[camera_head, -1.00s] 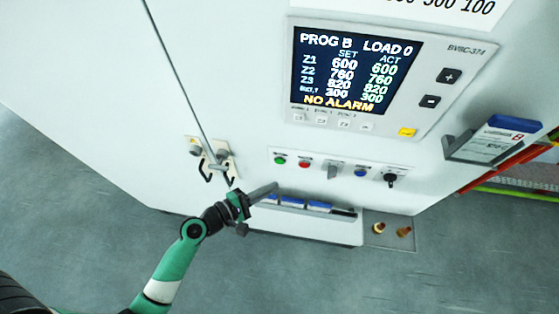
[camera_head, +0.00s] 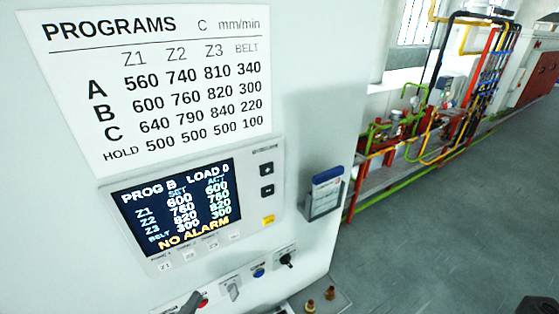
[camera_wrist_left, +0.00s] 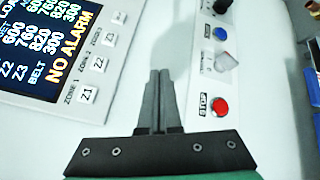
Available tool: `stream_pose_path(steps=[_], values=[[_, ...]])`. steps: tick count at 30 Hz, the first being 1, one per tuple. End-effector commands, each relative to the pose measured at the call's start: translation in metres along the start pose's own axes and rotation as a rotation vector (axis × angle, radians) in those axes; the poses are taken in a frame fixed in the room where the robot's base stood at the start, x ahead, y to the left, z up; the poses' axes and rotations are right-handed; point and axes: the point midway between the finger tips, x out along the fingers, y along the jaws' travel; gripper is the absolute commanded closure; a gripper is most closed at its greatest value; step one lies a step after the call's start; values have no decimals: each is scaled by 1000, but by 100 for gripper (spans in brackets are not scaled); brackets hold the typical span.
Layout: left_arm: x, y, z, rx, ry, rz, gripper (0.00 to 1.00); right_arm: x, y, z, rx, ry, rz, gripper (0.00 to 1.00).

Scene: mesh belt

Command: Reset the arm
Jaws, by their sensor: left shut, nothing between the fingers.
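My left gripper (camera_head: 191,303) shows only as a dark fingertip at the bottom edge of the head view, in front of the button strip. In the left wrist view its two fingers (camera_wrist_left: 159,76) lie together, shut and empty. They point at the white cabinet face between the control screen (camera_wrist_left: 48,45) and the red STOP button (camera_wrist_left: 220,107). I cannot tell whether they touch it. The rest of my left arm is out of the head view. My right gripper is not in view.
The cabinet display (camera_head: 180,210) reads PROG B, LOAD 0, NO ALARM. A programs chart (camera_head: 155,85) is above it. A card holder (camera_head: 325,195) sticks out at right. Pipes (camera_head: 430,125) run along the back wall. The grey floor (camera_head: 430,240) at right is mostly clear.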

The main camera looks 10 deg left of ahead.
Motion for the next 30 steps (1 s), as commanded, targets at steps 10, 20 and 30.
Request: stream_pose_path(steps=[10, 20, 30], values=[[40, 258, 180, 785, -127, 499, 100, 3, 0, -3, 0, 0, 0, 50], [-61, 419, 235, 1733, 615, 770, 100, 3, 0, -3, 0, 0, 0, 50], [-57, 418, 227, 1903, 717, 689, 100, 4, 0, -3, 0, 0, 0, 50]])
